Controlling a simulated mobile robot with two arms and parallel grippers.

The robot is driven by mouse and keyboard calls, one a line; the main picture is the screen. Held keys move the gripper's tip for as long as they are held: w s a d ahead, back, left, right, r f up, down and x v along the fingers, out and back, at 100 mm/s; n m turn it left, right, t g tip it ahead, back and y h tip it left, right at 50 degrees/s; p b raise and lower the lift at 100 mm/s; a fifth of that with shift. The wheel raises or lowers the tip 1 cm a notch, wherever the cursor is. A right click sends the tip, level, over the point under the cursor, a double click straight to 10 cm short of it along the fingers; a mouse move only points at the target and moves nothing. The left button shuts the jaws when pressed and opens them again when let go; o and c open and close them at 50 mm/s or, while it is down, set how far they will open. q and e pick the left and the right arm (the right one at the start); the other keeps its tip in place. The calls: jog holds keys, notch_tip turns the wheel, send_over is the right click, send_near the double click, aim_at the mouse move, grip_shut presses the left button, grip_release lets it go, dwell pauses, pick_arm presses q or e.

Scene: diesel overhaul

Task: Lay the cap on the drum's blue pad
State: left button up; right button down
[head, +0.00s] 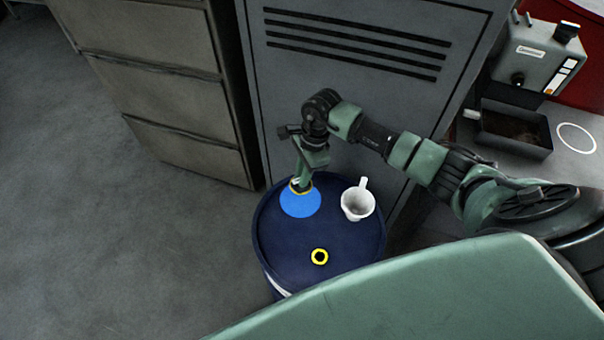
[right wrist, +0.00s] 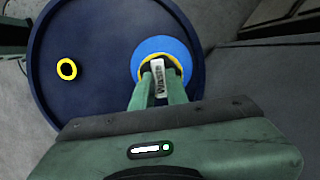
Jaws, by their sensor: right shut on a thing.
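The dark blue drum (head: 285,245) stands in front of a grey cabinet, and its top also shows in the right wrist view (right wrist: 95,95). The round blue pad (head: 301,205) lies on the far left part of the drum top; it also shows in the right wrist view (right wrist: 148,47). My right gripper (head: 302,183) points down over the pad's far edge. It is shut on the cap (head: 293,188), which shows a yellow rim and a white lettered part between the fingers (right wrist: 158,82). The fingers hide part of the cap. I cannot tell whether it touches the pad. My left gripper is out of view.
A white cup or jug (head: 357,203) stands on the drum right of the pad. A yellow ring with a dark centre (head: 319,257) lies nearer on the drum top. The grey cabinet (head: 350,75) rises close behind. A dark tray (head: 515,128) sits at right.

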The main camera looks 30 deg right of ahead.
jog(key=shift+f+b, duration=1.95)
jog(key=shift+f, duration=1.25)
jog(key=c, duration=1.3)
grip_release()
jog(key=shift+r, duration=0.15)
